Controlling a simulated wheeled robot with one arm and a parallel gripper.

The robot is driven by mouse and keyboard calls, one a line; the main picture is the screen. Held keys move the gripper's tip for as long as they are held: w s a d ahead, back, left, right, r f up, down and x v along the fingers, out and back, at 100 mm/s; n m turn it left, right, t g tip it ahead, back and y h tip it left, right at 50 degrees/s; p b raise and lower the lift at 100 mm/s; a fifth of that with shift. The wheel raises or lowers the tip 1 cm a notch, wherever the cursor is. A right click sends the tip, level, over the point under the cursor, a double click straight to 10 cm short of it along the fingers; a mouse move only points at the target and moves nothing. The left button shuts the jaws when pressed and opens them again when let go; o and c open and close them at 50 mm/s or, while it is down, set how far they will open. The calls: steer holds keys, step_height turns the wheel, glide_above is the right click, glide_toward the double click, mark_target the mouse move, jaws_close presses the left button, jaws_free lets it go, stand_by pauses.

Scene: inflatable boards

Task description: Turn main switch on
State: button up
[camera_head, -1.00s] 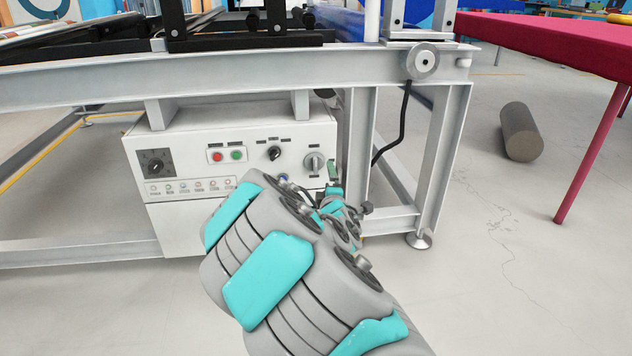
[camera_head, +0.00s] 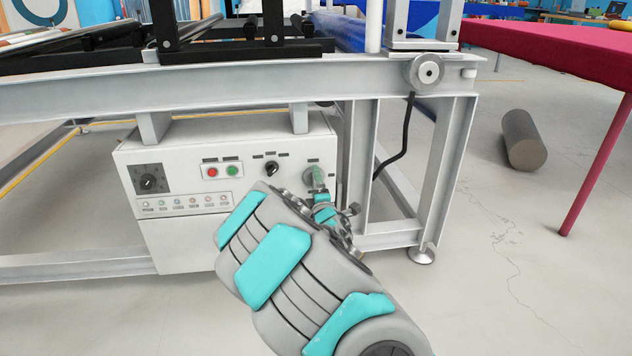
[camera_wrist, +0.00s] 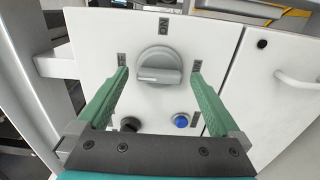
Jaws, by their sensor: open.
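The main switch is a grey round knob with a raised bar grip (camera_wrist: 158,66), centred in the wrist view on a white panel. Its bar lies nearly crosswise in that view, and an ON label (camera_wrist: 165,22) sits above it. My gripper (camera_wrist: 159,74) is open, with one green finger on each side of the knob and visible gaps between. I cannot tell how far the fingertips are from the panel. In the head view my gripper (camera_head: 318,180) is at the right end of the control box and covers most of the knob.
The white control box (camera_head: 180,235) also carries a black dial (camera_head: 148,182), red (camera_head: 212,172) and green (camera_head: 233,170) buttons and a selector (camera_head: 271,168). A blue button (camera_wrist: 181,120) is near the right finger. A metal frame leg (camera_head: 357,150) stands close on the right.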

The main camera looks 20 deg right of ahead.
steer(key=c, duration=1.4)
steer(key=shift+m, duration=0.4)
steer(key=m+p, duration=0.2)
steer(key=m, duration=1.5)
